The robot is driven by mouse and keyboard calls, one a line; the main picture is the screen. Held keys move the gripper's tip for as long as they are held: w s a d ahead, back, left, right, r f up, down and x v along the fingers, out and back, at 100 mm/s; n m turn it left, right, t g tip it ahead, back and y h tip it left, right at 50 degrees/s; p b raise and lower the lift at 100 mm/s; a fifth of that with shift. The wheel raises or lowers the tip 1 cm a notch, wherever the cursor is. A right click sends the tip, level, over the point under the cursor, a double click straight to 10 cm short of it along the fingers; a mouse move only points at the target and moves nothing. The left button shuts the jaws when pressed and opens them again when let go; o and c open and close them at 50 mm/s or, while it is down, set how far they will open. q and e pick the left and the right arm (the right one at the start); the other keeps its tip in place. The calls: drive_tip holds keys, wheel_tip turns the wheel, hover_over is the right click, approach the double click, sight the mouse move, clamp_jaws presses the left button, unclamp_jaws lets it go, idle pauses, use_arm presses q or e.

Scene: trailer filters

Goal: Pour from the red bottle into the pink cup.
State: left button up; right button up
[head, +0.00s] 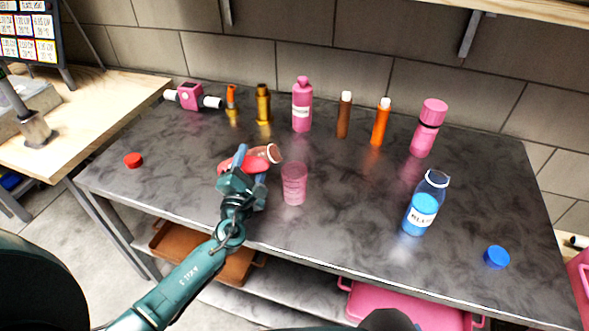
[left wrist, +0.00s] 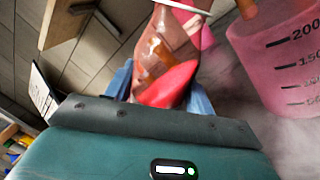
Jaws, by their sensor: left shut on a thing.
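The red bottle (head: 262,157) is tipped well over, close to lying sideways, with its open mouth toward the right. My left gripper (head: 250,170) is shut on it and holds it above the table. In the left wrist view the clear bottle (left wrist: 178,45) has red liquid pooled along its lower side. The pink cup (head: 294,184) stands upright on the table, just right of and below the bottle's mouth in the head view. It also shows at the right of the left wrist view (left wrist: 283,70), with measuring marks. I see no stream between them. My right gripper is not in view.
A blue bottle (head: 423,204) and a blue cap (head: 497,257) are at the right; a red cap (head: 133,160) is at the left. Along the back stand a pink bottle (head: 302,108), several other bottles and a pink fitting (head: 191,96). The table's middle right is clear.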

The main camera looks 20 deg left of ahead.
sight(247, 161)
use_arm(q)
drive_tip(key=shift+a+r+m+p, duration=0.25)
drive_tip(key=shift+r+m+p, duration=0.35)
drive_tip(key=shift+m, duration=0.4)
idle(1.4)
drive_tip(key=shift+a+m+h, duration=0.15)
drive_tip(key=shift+m+h, duration=0.15)
drive_tip(key=shift+m, duration=0.7)
idle(1.5)
drive_tip(key=shift+d+r+m+t+h+p, duration=0.2)
drive_tip(key=shift+r+m+p, duration=0.25)
drive_tip(key=shift+m+p, duration=0.15)
drive_tip(key=shift+d+r+m+t+h+p, duration=0.1)
drive_tip(key=shift+d+r+m+p, duration=0.1)
drive_tip(key=shift+r+m+p, duration=0.35)
idle(2.0)
